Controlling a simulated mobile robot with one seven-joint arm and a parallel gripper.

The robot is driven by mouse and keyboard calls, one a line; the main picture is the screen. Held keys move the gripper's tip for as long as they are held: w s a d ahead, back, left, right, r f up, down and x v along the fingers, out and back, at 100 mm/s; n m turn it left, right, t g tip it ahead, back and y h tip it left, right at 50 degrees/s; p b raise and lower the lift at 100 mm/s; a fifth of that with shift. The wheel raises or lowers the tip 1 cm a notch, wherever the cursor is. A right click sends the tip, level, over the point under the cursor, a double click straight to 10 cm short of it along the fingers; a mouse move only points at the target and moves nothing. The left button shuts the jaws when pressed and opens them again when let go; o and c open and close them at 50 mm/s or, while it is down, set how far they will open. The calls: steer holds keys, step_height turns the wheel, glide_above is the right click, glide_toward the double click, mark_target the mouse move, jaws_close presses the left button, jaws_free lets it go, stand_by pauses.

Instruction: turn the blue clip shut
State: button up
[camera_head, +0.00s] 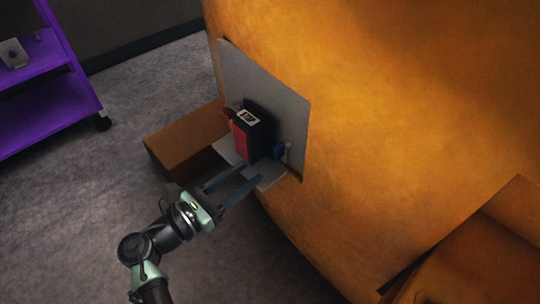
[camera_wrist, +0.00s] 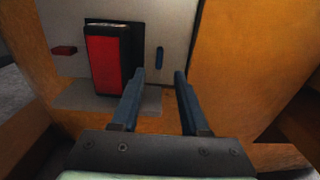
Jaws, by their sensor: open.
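The blue clip (camera_head: 280,151) is a small upright piece on the grey plate, right of a black and red box (camera_head: 252,132). In the wrist view the clip (camera_wrist: 159,58) stands vertical against the plate, apart from the box. A red clip (camera_wrist: 64,50) lies horizontal left of the box, and it also shows in the head view (camera_head: 227,113). My gripper (camera_head: 250,177) is open and empty in front of the shelf. In the wrist view its fingertips (camera_wrist: 160,74) are just below the blue clip, which appears near the left finger and untouched.
The grey back plate (camera_head: 290,106) and small grey shelf (camera_head: 270,174) are on a large orange casting (camera_head: 380,130). An orange block (camera_head: 183,138) juts out at left. A purple cart (camera_head: 45,105) stands at far left. Grey floor is open at lower left.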

mark_target(275, 153)
steer(key=b+x, duration=0.2)
steer(key=x, duration=0.5)
steer(key=shift+w+d, duration=0.25)
steer(key=shift+w, duration=0.1)
jaws_close()
